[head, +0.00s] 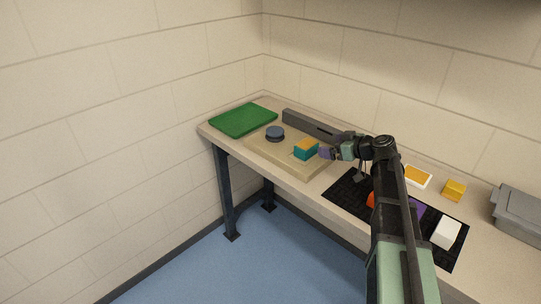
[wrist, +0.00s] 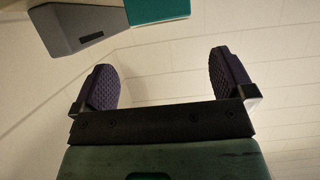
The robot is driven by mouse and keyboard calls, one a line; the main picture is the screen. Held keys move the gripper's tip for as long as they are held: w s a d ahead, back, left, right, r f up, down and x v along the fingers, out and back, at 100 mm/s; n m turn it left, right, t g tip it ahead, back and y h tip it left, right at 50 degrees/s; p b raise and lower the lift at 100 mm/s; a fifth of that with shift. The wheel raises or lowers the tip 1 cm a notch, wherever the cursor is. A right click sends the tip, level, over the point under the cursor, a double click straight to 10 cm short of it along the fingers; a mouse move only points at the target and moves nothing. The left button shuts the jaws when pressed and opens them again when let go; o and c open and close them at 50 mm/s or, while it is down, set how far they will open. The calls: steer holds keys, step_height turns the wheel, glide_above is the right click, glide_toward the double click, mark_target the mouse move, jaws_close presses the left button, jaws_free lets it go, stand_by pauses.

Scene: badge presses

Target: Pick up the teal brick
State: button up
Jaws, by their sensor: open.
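The teal brick (head: 302,155) sits on a tan board (head: 262,150) on the bench, and its top shows orange. I cannot tell whether the orange is a separate piece. My gripper (head: 325,152) is just right of the brick in the head view, with nothing visibly held. In the wrist view my gripper (wrist: 164,82) has its two purple fingers spread wide, with only pale wall between them. A teal-green shape (wrist: 158,10) is cut off at that view's top edge, beyond the fingers; I cannot tell surely that it is the brick.
A dark blue round piece (head: 275,133) is on the board's left, with a grey bar (head: 308,126) behind. A green mat (head: 243,120) lies at the far left. A black mat (head: 345,188) with several blocks, a yellow block (head: 454,189) and a grey bin (head: 518,213) are right.

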mark_target(308, 145)
steer(key=b+x, duration=0.2)
steer(key=x, duration=0.3)
steer(key=shift+f, duration=0.25)
steer(key=b+x, duration=0.2)
steer(key=x, duration=0.3)
steer(key=shift+w+a+f, duration=0.1)
steer(key=shift+a+f, duration=0.05)
steer(key=shift+a, duration=0.05)
steer(key=shift+c, duration=0.2)
steer(key=c, duration=0.7)
